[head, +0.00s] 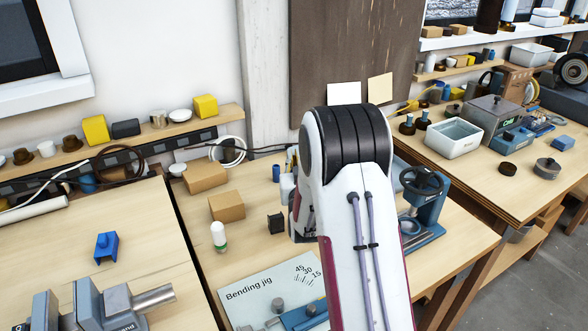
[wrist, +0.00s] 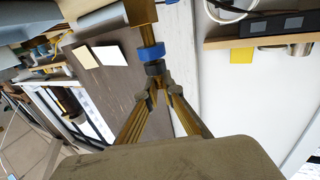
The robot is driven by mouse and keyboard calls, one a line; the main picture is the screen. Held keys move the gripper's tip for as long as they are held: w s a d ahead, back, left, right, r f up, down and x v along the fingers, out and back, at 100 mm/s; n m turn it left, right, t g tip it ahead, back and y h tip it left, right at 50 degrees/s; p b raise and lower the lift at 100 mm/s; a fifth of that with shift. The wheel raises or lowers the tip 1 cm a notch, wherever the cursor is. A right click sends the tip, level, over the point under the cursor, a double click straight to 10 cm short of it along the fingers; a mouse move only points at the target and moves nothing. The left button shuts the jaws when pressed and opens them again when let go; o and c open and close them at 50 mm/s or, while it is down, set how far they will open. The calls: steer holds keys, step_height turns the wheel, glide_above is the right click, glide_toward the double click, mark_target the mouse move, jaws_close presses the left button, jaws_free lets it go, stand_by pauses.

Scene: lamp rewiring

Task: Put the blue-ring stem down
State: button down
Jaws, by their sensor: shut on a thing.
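In the wrist view the blue-ring stem (wrist: 148,35) is a thin brass-coloured rod with a bright blue collar and a dark band below it. My gripper (wrist: 155,78) is shut on its near end, its two brass-coloured fingers meeting just below the dark band. The stem points away from the fingers, towards the top of the wrist view. Its far end meets a wider brass-coloured piece and grey shapes at the top edge; I cannot tell whether they touch. In the head view my arm hides the gripper and the stem.
A bending jig board (head: 258,290) lies at the front of the middle bench. A blue press (head: 428,205) stands to the right of my arm. Cardboard boxes (head: 226,207), a dark block (head: 276,223) and a white-and-green cylinder (head: 218,237) stand to the left. Bare wood lies between them.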

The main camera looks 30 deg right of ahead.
stand_by(0.4)
steer(key=shift+f, duration=1.9)
steer(key=c, duration=2.2)
jaws_free()
steer(key=shift+f, duration=0.1)
steer(key=shift+v, duration=6)
steer(key=shift+a+r, duration=0.1)
steer(key=shift+r, duration=0.1)
